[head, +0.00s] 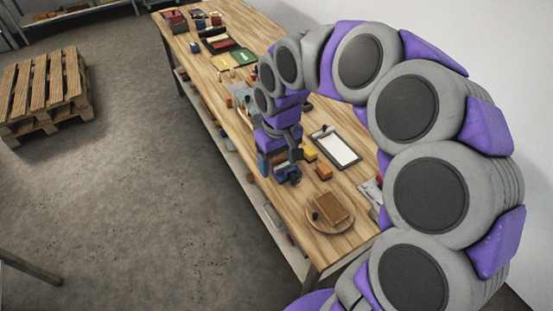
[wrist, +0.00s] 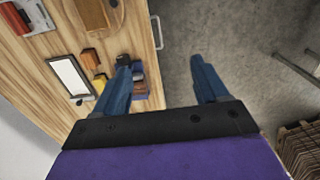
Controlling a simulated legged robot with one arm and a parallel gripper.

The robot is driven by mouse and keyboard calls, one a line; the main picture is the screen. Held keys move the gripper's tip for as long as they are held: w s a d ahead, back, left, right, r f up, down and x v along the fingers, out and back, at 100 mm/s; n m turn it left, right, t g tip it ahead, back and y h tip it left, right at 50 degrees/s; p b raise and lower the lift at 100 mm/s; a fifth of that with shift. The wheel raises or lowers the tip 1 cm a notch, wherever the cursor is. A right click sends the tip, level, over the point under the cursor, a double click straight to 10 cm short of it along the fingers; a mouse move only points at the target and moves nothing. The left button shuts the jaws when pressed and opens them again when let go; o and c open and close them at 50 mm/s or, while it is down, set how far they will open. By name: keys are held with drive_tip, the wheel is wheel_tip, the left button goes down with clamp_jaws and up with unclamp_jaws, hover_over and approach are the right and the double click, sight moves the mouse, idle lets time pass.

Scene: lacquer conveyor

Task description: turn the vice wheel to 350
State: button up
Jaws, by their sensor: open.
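A small blue vice (head: 288,175) appears at the near long edge of the wooden workbench, just below my gripper in the head view. It also shows in the wrist view (wrist: 141,94), at the bench edge beside the left finger, which hides part of it. Its wheel is too small and covered to make out, so its angle cannot be read. My gripper (head: 279,159) points down at the bench edge. Contact with the vice cannot be told.
On the bench (head: 290,210) lie a clipboard (head: 335,147), an orange block (head: 324,172), a yellow block (head: 310,154) and a round board (head: 331,218) with a brown block. More items stand at the far end. A pallet (head: 45,90) lies left; the floor between is clear.

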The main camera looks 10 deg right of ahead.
hover_over(296, 176)
wheel_tip(296, 176, down, 10)
wheel_tip(296, 176, down, 17)
drive_tip(key=shift+r+b, duration=0.2)
drive_tip(key=shift+b, duration=0.85)
